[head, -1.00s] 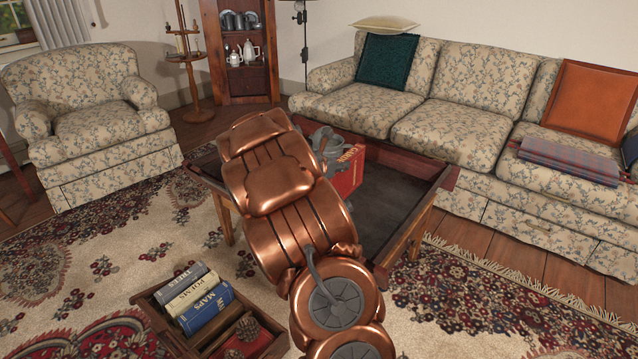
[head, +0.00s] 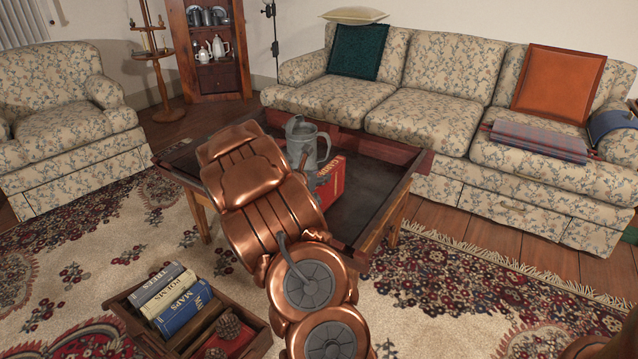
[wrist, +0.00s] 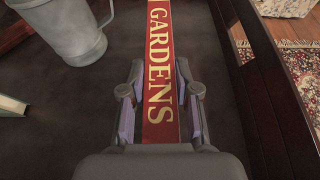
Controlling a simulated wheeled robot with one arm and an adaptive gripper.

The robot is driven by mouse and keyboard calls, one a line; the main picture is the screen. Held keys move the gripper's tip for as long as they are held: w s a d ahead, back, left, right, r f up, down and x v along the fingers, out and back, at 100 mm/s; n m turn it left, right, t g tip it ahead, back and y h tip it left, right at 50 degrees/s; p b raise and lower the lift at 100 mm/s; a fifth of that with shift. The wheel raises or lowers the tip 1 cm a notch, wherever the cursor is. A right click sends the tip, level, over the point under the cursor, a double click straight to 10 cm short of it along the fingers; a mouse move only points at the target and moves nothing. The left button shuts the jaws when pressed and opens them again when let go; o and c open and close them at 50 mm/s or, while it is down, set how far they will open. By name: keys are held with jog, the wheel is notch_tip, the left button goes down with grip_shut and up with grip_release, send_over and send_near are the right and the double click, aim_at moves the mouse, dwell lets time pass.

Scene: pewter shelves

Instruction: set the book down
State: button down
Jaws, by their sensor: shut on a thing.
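The red book (wrist: 160,60) with gold "GARDENS" lettering on its spine is between the fingers of my gripper (wrist: 161,92), which is shut on it. Its spine faces the wrist camera. In the head view the red book (head: 331,184) shows partly past my copper arm, over the dark tray-like table (head: 375,195). I cannot tell whether the book's lower edge touches the tabletop.
A grey metal jug (wrist: 68,32) stands left of the book on the table. A green book (wrist: 12,105) lies at the left. The table's raised wooden rim (wrist: 262,75) runs close on the right. A book crate (head: 125,305) sits on the rug.

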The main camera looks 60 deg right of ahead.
jog(key=shift+f, duration=0.35)
jog(key=shift+f, duration=0.1)
jog(key=c, duration=0.8)
grip_release()
jog(key=shift+f, duration=0.1)
jog(key=shift+c, duration=0.2)
